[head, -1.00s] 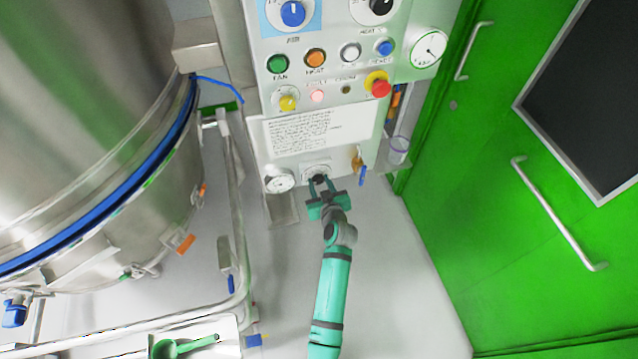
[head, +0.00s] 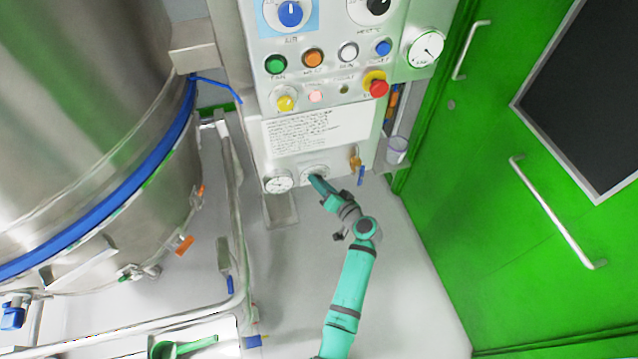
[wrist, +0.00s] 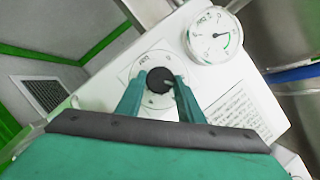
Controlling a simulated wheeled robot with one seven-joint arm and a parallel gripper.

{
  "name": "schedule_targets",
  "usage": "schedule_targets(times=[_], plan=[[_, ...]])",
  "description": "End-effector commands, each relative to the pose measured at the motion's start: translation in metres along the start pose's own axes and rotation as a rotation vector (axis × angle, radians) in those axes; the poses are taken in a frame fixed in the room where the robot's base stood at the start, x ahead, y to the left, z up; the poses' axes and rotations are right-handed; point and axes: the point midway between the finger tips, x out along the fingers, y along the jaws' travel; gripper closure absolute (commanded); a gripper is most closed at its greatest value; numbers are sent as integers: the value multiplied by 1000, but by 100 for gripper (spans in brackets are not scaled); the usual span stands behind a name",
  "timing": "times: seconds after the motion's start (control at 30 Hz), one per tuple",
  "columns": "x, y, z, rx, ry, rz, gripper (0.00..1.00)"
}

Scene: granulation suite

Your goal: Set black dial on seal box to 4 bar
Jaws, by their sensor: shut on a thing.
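The black dial (wrist: 160,80) sits on a round white scale plate on the white seal box (wrist: 105,98) in the wrist view. My gripper (wrist: 160,92) is shut on the dial, one teal finger on each side. In the head view my gripper (head: 315,180) reaches the lower part of the panel and hides the dial. A round white gauge (wrist: 215,37) with a needle and a green mark is beside the dial; it also shows in the head view (head: 278,182). The numbers on the dial scale are too small to read.
Above is a control panel with a blue knob (head: 290,14), coloured buttons and a red stop button (head: 378,87). A brass valve with a blue handle (head: 360,175) is right of my gripper. A steel vessel (head: 90,120) stands left, a green door (head: 540,150) right.

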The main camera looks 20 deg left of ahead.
Motion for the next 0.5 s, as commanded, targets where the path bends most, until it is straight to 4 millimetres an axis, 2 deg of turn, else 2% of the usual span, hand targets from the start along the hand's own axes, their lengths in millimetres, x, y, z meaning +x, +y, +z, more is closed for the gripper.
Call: schedule_targets(times=[0.5], plan=[[1,3,3,402,-5,-168,88]])
